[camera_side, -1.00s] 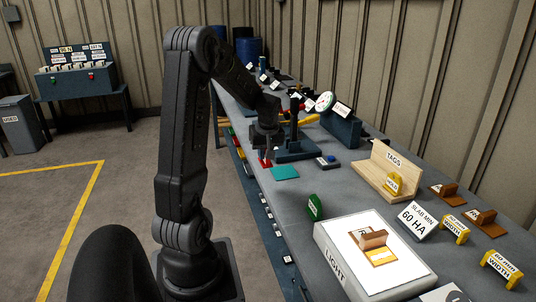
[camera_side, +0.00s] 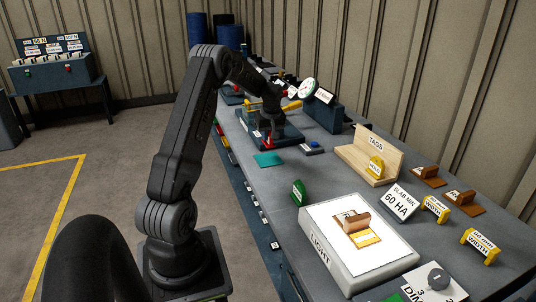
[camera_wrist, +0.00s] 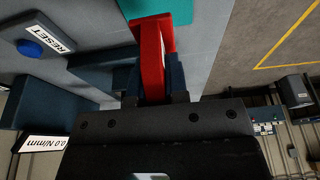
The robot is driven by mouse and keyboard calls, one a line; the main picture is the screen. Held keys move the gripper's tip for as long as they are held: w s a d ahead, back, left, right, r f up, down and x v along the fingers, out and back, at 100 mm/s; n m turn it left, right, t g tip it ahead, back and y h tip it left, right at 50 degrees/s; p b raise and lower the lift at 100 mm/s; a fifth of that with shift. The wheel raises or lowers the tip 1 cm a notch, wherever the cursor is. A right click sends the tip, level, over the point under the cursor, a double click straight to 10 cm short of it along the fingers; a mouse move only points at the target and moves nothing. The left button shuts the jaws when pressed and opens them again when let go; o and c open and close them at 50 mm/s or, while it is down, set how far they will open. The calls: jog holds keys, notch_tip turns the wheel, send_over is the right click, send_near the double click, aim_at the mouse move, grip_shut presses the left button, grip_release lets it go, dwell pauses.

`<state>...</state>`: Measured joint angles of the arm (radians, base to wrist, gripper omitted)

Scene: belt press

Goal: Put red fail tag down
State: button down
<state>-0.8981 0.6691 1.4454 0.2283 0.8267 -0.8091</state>
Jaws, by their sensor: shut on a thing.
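My gripper (camera_side: 268,132) is shut on the red fail tag (camera_wrist: 152,55). The tag shows upright between the two dark fingers in the wrist view, and as a small red patch in the side view (camera_side: 268,142). Any lettering on it cannot be read. The gripper is just beyond a flat teal pad (camera_side: 268,159) on the bench, beside the dark blue press base. The pad also shows past the tag in the wrist view (camera_wrist: 170,10). Whether the tag touches the bench cannot be told.
A reset box with a blue button (camera_side: 312,147) stands right of the gripper. A green tag (camera_side: 298,192), wooden TAGS rack (camera_side: 362,165) and white light box (camera_side: 318,228) stand nearer.

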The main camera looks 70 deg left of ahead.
aim_at(268, 158)
jog(key=shift+f, duration=3.05)
jog(key=shift+f, duration=0.15)
jog(key=c, duration=1.1)
grip_release()
